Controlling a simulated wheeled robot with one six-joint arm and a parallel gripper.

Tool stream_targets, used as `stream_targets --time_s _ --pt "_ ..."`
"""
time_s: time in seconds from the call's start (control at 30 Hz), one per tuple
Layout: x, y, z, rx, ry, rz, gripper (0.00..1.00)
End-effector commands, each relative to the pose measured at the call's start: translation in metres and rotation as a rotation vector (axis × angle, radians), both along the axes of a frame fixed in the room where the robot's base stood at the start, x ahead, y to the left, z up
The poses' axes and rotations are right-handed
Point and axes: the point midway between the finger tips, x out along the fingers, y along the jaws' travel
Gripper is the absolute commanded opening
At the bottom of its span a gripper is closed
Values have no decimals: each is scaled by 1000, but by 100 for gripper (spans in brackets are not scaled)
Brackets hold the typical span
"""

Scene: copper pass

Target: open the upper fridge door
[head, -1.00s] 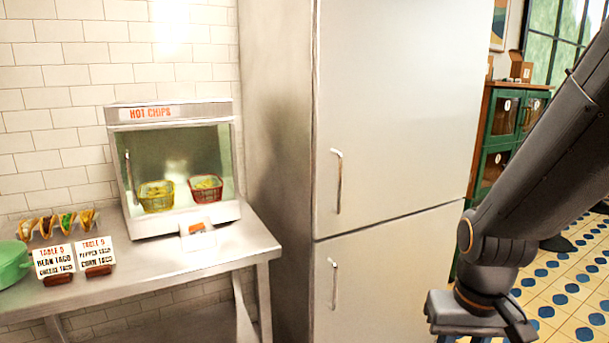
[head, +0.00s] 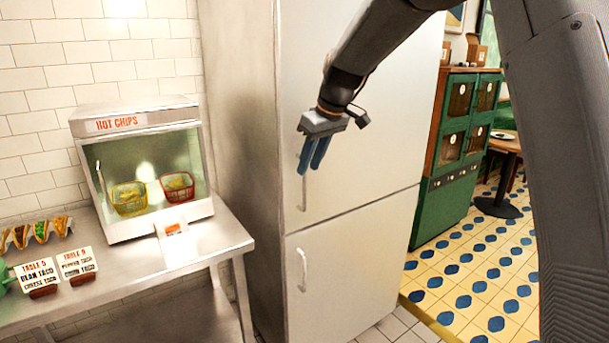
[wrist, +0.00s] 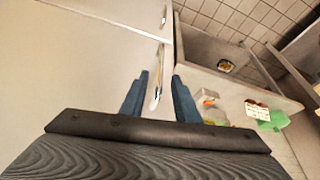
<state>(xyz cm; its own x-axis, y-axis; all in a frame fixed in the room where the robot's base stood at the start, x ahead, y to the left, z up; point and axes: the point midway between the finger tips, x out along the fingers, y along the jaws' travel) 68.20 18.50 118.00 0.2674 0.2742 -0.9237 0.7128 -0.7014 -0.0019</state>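The upper fridge door (head: 385,135) is a tall pale metal panel and is shut. Its slim vertical handle (head: 304,192) is near the door's left edge; my gripper covers its upper part in the head view. My gripper (head: 312,172) is open, its blue fingers pointing down at the handle. In the wrist view the handle (wrist: 157,88) shows in the gap between the two fingertips (wrist: 160,76), with nothing gripped. I cannot tell whether the fingers reach around it or stop short of it.
The lower door's handle (head: 302,270) is below the seam. A steel table (head: 225,238) with a hot chips warmer (head: 140,160), tacos and small signs stands left of the fridge. A green cabinet (head: 455,150) stands at right; tiled floor (head: 470,270) is clear before it.

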Motion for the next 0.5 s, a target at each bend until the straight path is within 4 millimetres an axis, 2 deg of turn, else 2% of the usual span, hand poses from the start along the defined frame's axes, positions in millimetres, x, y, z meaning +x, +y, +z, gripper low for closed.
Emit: stream_targets --time_s 0.3,0.5 --pt "12 12 -43 -1 2 -2 29" --pt "15 15 -54 0 0 -4 29"
